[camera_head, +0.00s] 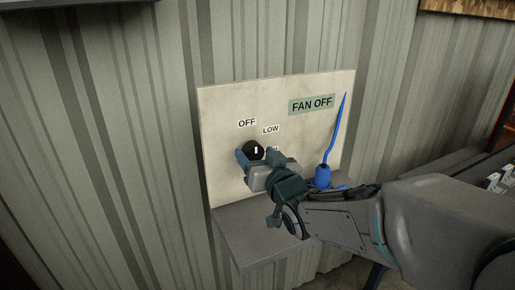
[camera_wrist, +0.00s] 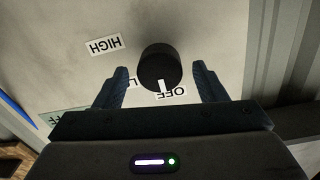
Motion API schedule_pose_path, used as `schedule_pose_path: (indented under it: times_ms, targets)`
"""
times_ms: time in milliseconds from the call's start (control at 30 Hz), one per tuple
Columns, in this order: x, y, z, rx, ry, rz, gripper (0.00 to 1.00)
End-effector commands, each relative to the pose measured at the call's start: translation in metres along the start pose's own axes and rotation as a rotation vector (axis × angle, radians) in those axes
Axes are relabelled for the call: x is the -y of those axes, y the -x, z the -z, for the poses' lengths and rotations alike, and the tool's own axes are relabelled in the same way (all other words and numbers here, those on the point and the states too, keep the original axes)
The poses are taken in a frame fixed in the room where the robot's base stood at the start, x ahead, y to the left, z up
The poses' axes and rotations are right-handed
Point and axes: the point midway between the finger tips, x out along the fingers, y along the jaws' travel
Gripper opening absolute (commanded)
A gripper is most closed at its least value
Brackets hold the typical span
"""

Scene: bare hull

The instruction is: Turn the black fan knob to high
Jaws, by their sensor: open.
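The black fan knob (camera_head: 254,151) is on a pale panel (camera_head: 225,103) with OFF, LOW and a partly hidden label around it. Its white mark points up, toward the OFF label (camera_head: 247,122), and a display reads FAN OFF (camera_head: 311,104). In the wrist view the knob (camera_wrist: 160,66) lies between and a little beyond the two dark fingers, with its mark at OFF and the HIGH label (camera_wrist: 103,46) to the left. My gripper (camera_wrist: 160,82) is open, one finger on each side of the knob, with gaps visible on both sides.
A grey shelf (camera_head: 245,240) juts out below the panel. A blue object with a long thin stem (camera_head: 323,176) stands on it, right of my gripper and close to my arm. The corrugated wall (camera_head: 105,140) behind is bare on the left.

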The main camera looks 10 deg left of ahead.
Motion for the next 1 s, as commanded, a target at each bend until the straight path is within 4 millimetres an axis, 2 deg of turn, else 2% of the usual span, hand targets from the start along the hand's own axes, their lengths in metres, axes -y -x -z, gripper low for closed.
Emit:
schedule_pose_path:
  times_ms: [200,533,567,700,733,1000]
  targets:
    - [0.001,-0.016,0.001,0.000,-0.001,0.001,0.65]
    - [0.000,-0.019,0.000,0.000,0.000,0.001,0.65]
    - [0.000,-0.019,0.000,0.000,0.000,0.001,0.62]
    - [0.000,-0.019,0.000,0.000,0.000,0.001,0.23]
    - [0.000,-0.019,0.000,0.000,0.000,0.001,0.20]
    - [0.000,-0.018,-0.001,0.000,-0.016,0.000,0.20]
